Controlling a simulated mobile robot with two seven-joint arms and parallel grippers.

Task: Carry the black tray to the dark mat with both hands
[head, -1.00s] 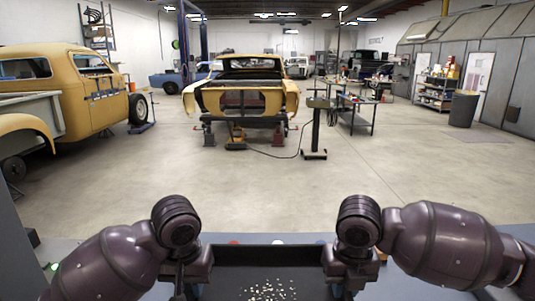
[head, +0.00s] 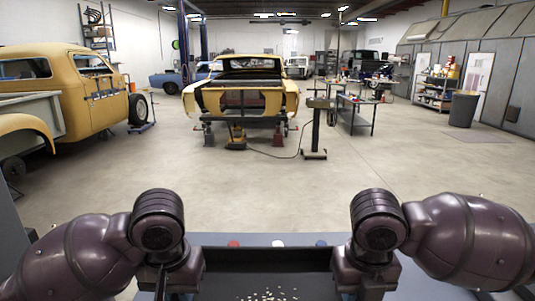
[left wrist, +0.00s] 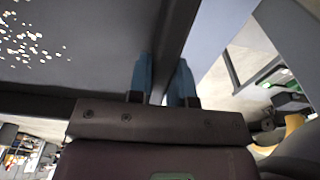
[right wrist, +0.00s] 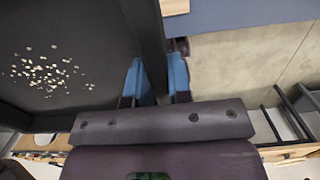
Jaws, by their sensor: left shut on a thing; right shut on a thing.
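The black tray (head: 265,262) is at the bottom middle of the head view, with many small pale bits (head: 268,294) lying loose on its floor. My left gripper (head: 172,278) is at its left side; in the left wrist view its blue fingers (left wrist: 165,82) straddle the tray wall and are shut on it. My right gripper (head: 365,282) is at the right side; in the right wrist view its fingers (right wrist: 157,80) are shut on the opposite wall. The tray's near part is cut off by the head view's lower edge. I cannot make out the dark mat.
Beyond the tray is a blue-grey surface's far edge, with a red (head: 234,243), a white (head: 278,244) and a blue (head: 321,243) round thing along it. Open concrete floor lies past it, with a yellow car shell (head: 240,98) and a yellow truck (head: 65,95) farther off.

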